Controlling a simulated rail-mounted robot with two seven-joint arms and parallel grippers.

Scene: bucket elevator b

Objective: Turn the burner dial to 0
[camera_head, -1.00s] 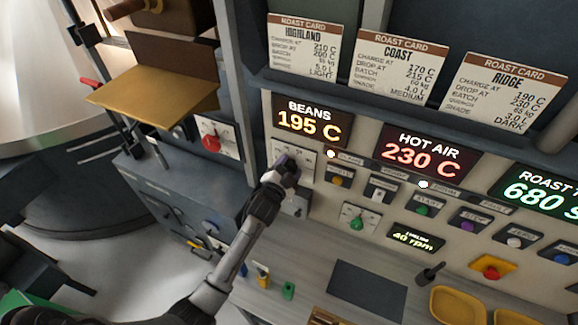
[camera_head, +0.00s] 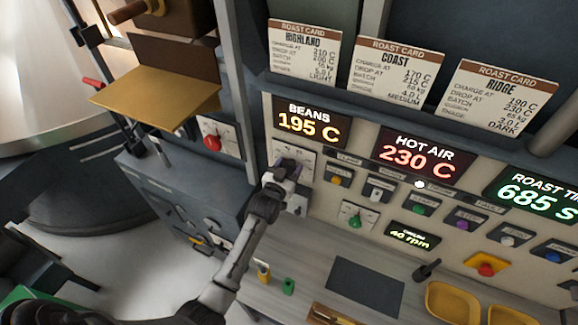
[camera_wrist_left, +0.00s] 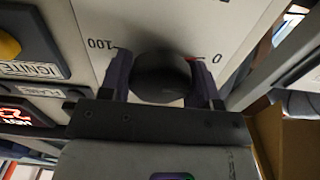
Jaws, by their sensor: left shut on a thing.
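The burner dial (camera_wrist_left: 160,72) is a dark round knob on a pale plate (camera_wrist_left: 165,22), marked 100 on the left and 0 on the right in the left wrist view. A small red mark shows at the knob's right edge, close to the 0 tick and partly behind a finger. My left gripper (camera_wrist_left: 161,88) is shut on the dial, one finger on each side. In the head view my left gripper (camera_head: 287,168) covers most of the dial in front of its plate (camera_head: 301,156), below the BEANS display. My right gripper is not in view.
The BEANS display (camera_head: 311,123) reads 195 C and the HOT AIR display (camera_head: 417,155) 230 C. A green dial (camera_head: 355,221) and several buttons are to the right. A red-knobbed dial (camera_head: 212,142) is on the left panel. A counter (camera_head: 300,262) lies below.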

